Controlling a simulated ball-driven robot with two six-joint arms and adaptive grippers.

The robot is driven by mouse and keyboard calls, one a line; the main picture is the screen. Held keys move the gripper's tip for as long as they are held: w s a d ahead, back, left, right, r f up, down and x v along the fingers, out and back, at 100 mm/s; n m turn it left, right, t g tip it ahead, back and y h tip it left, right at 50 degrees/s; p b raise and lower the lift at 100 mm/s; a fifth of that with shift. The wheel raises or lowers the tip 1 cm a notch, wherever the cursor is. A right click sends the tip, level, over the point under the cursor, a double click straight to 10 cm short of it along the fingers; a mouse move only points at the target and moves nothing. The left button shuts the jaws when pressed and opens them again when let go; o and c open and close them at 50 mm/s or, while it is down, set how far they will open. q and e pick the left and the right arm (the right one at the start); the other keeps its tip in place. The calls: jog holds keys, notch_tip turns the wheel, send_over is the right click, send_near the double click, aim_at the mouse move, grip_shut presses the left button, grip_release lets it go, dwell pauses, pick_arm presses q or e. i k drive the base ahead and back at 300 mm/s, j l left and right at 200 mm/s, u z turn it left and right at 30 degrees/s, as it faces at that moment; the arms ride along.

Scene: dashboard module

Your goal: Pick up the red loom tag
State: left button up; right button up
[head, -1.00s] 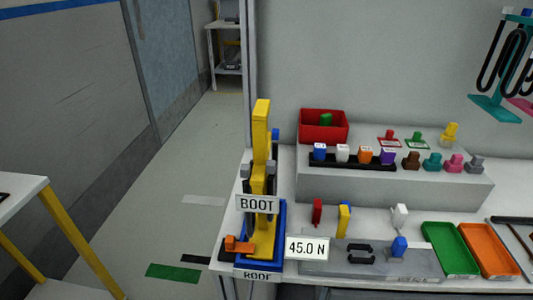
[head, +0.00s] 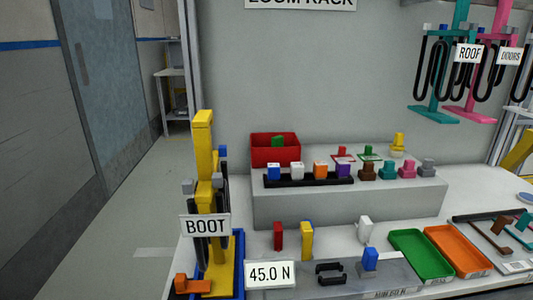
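Two small red things show in the head view, and I cannot tell for sure which is the red loom tag. One is a small red piece (head: 342,152) standing on a red-bordered white card on top of the grey raised step. The other is a taller red block (head: 278,236) standing upright on the white bench in front of the step. Nothing touches or covers either one. Neither of my grippers is in view.
A red bin (head: 275,150) holding a green piece stands at the step's back left. A black strip (head: 308,180) carries several coloured blocks. A yellow BOOT stand (head: 203,146) rises at left. Green (head: 421,256) and orange (head: 455,252) trays lie at right.

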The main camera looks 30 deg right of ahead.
aim_at(341, 155)
jog(key=l+z, duration=0.15)
jog(key=z, duration=1.2)
